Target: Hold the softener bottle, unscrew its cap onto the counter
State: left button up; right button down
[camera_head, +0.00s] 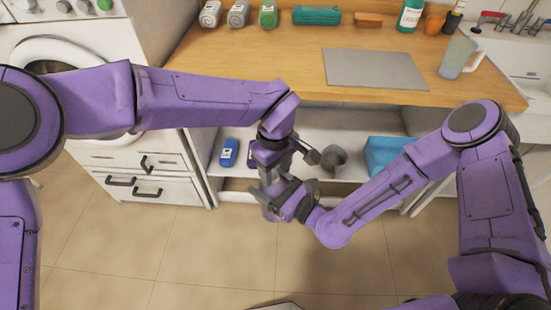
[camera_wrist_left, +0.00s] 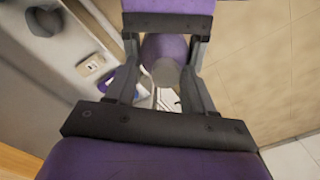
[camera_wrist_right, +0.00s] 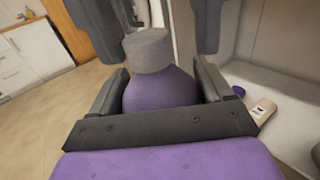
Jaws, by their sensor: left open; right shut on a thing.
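The softener bottle (camera_wrist_right: 160,92) is purple with a grey cap (camera_wrist_right: 148,50) on top, seen in the right wrist view. My right gripper (camera_head: 280,203) is shut on the bottle, its fingers on both sides of the body. In the head view, part of the purple bottle (camera_head: 270,212) shows below the grippers, in front of the cart; the cap is hidden there. My left gripper (camera_head: 270,174) is open just above, pointing down. In the left wrist view its fingers stand apart on either side of the cap (camera_wrist_left: 166,73); I cannot tell whether they touch it.
The wooden counter (camera_head: 215,70) is behind, with a grey mat (camera_head: 375,69), a pitcher (camera_head: 456,58) and several items along the back. The counter's left front is clear. The lower shelf (camera_head: 310,138) holds a blue bottle (camera_head: 229,152), a grey cup (camera_head: 334,158) and a blue box (camera_head: 385,152).

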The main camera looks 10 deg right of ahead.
pick_arm(q)
grip_shut()
jog(key=n, duration=0.7)
jog(key=shift+w+d, duration=0.15)
jog(key=n, duration=0.6)
jog(key=shift+w+r, duration=0.1)
jog(key=shift+w, duration=0.1)
jog(key=n, duration=0.6)
jog(key=shift+w+a, duration=0.1)
jog(key=shift+a, duration=0.1)
jog(key=n, duration=0.6)
jog(key=shift+a, duration=0.1)
jog(key=n, duration=0.8)
jog(key=shift+a, duration=0.1)
